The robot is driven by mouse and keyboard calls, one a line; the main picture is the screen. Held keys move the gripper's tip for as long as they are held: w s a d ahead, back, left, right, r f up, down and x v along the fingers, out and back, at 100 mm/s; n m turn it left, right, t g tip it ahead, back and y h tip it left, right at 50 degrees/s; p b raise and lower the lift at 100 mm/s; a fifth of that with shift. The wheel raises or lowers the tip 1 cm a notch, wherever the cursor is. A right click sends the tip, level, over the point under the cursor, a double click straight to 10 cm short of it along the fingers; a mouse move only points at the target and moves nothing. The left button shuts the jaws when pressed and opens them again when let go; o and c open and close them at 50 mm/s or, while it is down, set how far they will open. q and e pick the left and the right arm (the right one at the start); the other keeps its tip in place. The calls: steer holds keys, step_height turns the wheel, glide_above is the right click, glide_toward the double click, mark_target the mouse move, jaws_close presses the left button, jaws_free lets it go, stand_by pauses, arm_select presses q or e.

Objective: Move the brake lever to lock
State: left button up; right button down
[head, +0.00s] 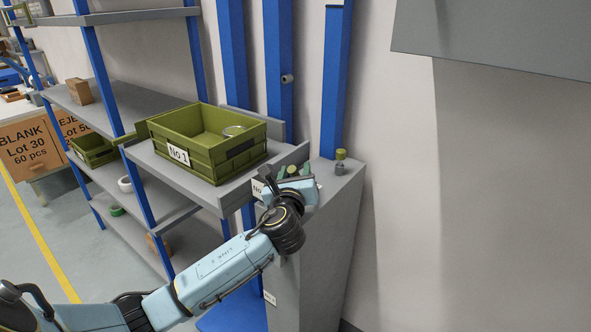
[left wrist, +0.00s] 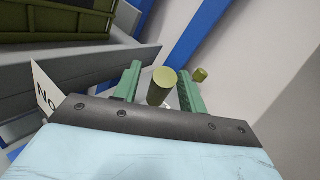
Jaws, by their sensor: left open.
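My left gripper (head: 293,171) is over the top of a grey cabinet (head: 328,215), beside the shelf with the green crate. Its two green fingers are apart in the left wrist view (left wrist: 160,71). An olive round-topped knob (left wrist: 161,87) stands between the fingers, and they do not appear closed on it. A second olive knob (head: 340,155) on a grey base stands on the cabinet, farther right, and also shows in the left wrist view (left wrist: 201,74). I cannot tell which knob belongs to the brake lever. No lock mark is readable. My right gripper is out of view.
A green crate marked No 1 (head: 213,171) with a round metal item inside sits on the grey shelf (head: 157,165), left of the gripper. Blue posts (head: 280,75) rise behind. A grey panel (head: 500,38) hangs at upper right. The wall space on the right is clear.

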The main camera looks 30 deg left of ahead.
arm_select(q)
steer(key=shift+w+a, duration=0.2)
steer(key=shift+w, duration=0.25)
jaws_close()
